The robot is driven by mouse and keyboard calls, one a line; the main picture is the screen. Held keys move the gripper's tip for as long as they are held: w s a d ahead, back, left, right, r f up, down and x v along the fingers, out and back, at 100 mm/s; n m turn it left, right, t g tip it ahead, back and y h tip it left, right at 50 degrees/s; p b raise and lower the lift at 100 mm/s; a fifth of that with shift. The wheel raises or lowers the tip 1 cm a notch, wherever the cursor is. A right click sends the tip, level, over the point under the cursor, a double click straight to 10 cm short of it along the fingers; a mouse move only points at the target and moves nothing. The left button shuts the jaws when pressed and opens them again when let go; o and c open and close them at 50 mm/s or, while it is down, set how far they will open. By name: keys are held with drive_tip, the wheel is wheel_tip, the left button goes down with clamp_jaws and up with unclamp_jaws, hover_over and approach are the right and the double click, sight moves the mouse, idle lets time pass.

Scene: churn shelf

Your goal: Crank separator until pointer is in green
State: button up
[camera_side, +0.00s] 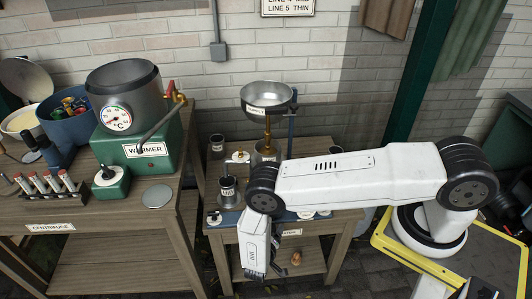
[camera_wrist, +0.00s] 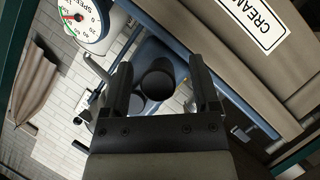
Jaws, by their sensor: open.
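The separator stands on the small wooden bench, with a metal bowl (camera_side: 267,94) on top and a brass column below it; my arm hides its lower part in the side view. A dark round-ended cylinder (camera_wrist: 157,76), possibly the crank handle, shows between the fingers without clear contact. My gripper (camera_wrist: 161,82) is open and empty; it hangs at the bench front in the side view (camera_side: 266,272).
The bench carries a CREAM label (camera_wrist: 255,22) and several small jars (camera_side: 228,188). At left, a larger bench holds a green WARMER (camera_side: 139,158) with a dial and a tube rack (camera_side: 50,188). A yellow-edged platform (camera_side: 385,246) lies at right.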

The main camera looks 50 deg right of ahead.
idle(0.3)
drive_tip(key=v, duration=0.8)
idle(0.8)
drive_tip(key=shift+r, duration=0.1)
drive_tip(key=s+d+r+n+y, duration=0.1)
drive_tip(key=r+y, duration=0.3)
drive_tip(key=r, duration=0.7)
drive_tip(key=s+d+r+n+g+y, duration=0.1)
drive_tip(key=s+d+r+y, duration=0.1)
drive_tip(key=r, duration=1)
drive_tip(key=s+d+r+n+g+y, duration=0.1)
drive_tip(key=d+r+y, duration=0.3)
drive_tip(key=r, duration=0.7)
drive_tip(key=s+y, duration=0.1)
drive_tip(key=y, duration=0.1)
drive_tip(key=shift+r+n+y, duration=0.3)
drive_tip(key=shift+n, duration=0.1)
